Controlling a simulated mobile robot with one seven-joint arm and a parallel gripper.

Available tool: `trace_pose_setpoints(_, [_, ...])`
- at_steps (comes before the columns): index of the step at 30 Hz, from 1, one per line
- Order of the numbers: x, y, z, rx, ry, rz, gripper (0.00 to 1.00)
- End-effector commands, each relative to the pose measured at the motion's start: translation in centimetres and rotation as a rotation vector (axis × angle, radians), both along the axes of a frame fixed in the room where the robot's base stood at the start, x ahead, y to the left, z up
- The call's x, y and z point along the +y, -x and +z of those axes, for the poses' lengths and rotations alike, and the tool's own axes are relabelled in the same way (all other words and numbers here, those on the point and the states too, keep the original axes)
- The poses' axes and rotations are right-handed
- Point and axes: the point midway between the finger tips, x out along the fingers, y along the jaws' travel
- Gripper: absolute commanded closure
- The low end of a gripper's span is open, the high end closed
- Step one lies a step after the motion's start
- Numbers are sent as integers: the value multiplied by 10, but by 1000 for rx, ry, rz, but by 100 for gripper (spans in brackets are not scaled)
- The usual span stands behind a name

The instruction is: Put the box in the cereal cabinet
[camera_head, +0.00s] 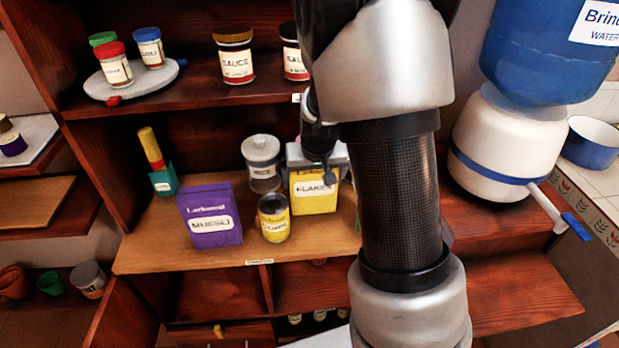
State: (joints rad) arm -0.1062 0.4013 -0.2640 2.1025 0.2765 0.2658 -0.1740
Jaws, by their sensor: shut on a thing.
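My gripper (318,160) is at the top of the yellow box labelled FLAKES (314,200) and is shut on it. The box is upright over the middle wooden shelf (160,240) of the dark cabinet. I cannot tell if its base touches the shelf. A purple MUESLI box (210,226) stands on the same shelf to the left. My arm covers the right part of this shelf and some of the space behind it. A small label (258,262) is on the shelf's front edge, too small to read surely.
A yellow can (273,220) stands close left of the FLAKES box, with a lidded jar (262,165) behind. A teal holder (163,180) is at the back left. Sauce jars (234,56) stand on the shelf above. A blue and white water dispenser (505,145) is at right.

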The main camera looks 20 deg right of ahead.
Motion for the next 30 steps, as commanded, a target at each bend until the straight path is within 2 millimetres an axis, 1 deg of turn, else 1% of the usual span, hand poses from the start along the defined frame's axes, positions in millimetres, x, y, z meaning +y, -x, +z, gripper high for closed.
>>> trace_pose_setpoints(5, [-5,-20,-12,-1,0,-2,40])
trace_pose_setpoints(6, [-6,-24,-17,1,0,-1,40])
trace_pose_setpoints(9, [-7,-30,-23,0,1,-1,40])
trace_pose_setpoints(17, [-6,-32,-23,-1,0,-1,40])
trace_pose_setpoints(21, [-6,-31,-28,-1,0,0,40])
trace_pose_setpoints(22, [-6,-31,-28,0,0,0,3])
trace_pose_setpoints(23, [-6,-31,-27,0,0,0,0])
trace_pose_setpoints(30, [-6,-31,-25,0,0,0,0])
